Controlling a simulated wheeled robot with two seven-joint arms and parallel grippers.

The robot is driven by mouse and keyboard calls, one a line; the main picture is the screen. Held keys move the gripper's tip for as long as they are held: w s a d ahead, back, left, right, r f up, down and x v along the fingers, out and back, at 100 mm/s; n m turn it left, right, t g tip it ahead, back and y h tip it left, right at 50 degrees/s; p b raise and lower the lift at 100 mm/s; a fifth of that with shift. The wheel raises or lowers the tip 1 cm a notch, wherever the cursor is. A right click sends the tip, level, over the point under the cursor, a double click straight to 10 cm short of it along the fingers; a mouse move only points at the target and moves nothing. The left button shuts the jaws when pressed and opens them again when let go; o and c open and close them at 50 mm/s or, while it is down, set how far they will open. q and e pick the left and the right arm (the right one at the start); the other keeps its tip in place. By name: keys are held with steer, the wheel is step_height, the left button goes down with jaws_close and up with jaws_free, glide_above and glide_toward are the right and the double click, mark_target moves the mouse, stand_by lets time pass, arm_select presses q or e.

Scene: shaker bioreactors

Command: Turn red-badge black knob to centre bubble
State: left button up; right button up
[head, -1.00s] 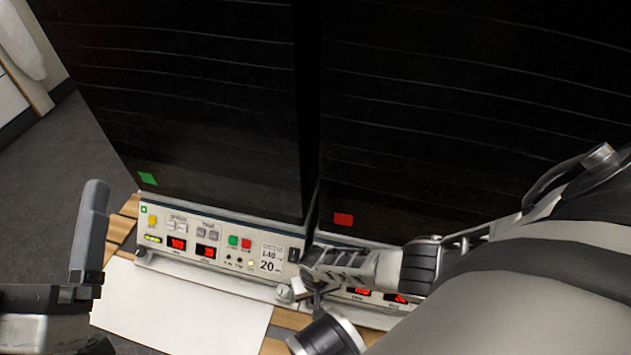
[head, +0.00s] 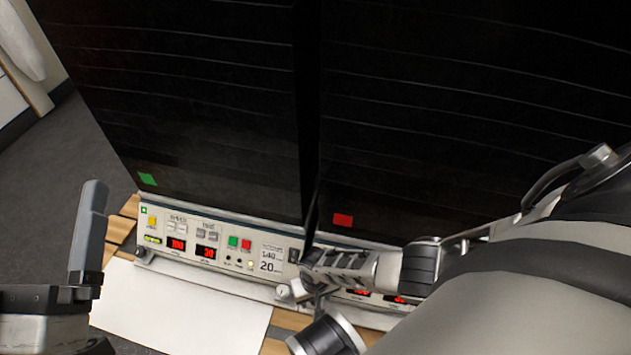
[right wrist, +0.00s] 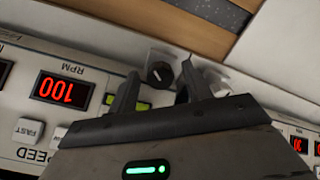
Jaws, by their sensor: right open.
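The red badge (head: 343,221) is on the dark front of the right-hand shaker. In the right wrist view, a black knob (right wrist: 159,74) with a pale pointer line stands at the corner of the control panel. A yellow-green level vial (right wrist: 116,101) is partly hidden behind a finger; its bubble cannot be made out. My right gripper (right wrist: 158,90) is open, its two fingers either side of the knob's line and a little short of it. In the head view my right gripper (head: 303,284) hides this knob. My left gripper (head: 90,235) is at the left edge, with one finger showing.
The left-hand shaker carries a green badge (head: 147,179) and its own panel with red displays (head: 190,248). A pale knob (head: 283,291) sits at its lower right corner, near my right gripper. A white sheet (head: 180,307) lies on the wooden bench in front.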

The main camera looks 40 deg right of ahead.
steer(key=shift+r+p, duration=3.9)
steer(key=shift+r, duration=0.1)
